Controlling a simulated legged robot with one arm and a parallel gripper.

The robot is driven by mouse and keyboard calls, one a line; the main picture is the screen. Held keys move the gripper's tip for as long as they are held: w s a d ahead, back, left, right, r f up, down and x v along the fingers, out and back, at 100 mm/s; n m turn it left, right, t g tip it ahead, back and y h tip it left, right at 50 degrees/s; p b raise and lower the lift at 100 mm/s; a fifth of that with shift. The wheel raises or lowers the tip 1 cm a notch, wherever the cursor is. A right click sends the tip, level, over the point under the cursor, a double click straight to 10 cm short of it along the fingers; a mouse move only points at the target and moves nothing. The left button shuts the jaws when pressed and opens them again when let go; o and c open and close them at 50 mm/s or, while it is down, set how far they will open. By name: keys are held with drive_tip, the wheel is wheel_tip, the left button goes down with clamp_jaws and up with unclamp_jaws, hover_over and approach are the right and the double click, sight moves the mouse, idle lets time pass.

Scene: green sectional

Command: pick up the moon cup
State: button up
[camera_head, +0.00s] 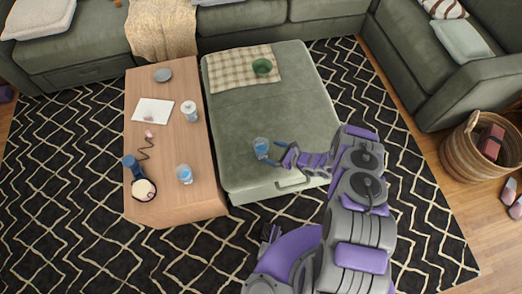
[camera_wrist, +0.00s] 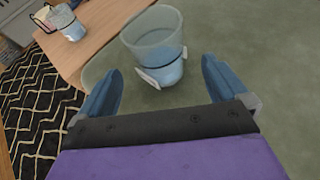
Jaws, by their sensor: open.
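A clear cup with a blue lower part and white shapes (camera_head: 261,147) stands upright on the green ottoman near its left edge. In the wrist view this cup (camera_wrist: 155,45) is just beyond my fingertips, roughly centred between them. A similar blue-and-clear cup (camera_head: 184,174) stands on the wooden table; it also shows in the wrist view (camera_wrist: 68,24). I cannot tell from the pictures which one bears a moon. My gripper (camera_head: 275,153) is open and empty, low over the ottoman, its blue fingers pointing at the ottoman cup.
The wooden table (camera_head: 165,200) adjoins the green ottoman (camera_head: 285,110) and holds a white jar (camera_head: 189,111), paper, a grey dish, headphones and a dark blue mug. A green bowl (camera_head: 262,66) sits on a checked cloth at the ottoman's far end. The ottoman's middle is clear.

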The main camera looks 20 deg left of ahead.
sight(256, 147)
drive_tip(key=shift+x, duration=1.2)
drive_tip(key=b+x, duration=0.2)
drive_tip(key=x, duration=0.1)
drive_tip(key=shift+a+f, duration=0.3)
drive_tip(key=shift+w+a+f+b, duration=0.15)
drive_tip(key=shift+a+b, duration=0.15)
drive_tip(key=shift+a, duration=0.4)
drive_tip(key=shift+d, duration=0.2)
drive_tip(key=c, duration=1.1)
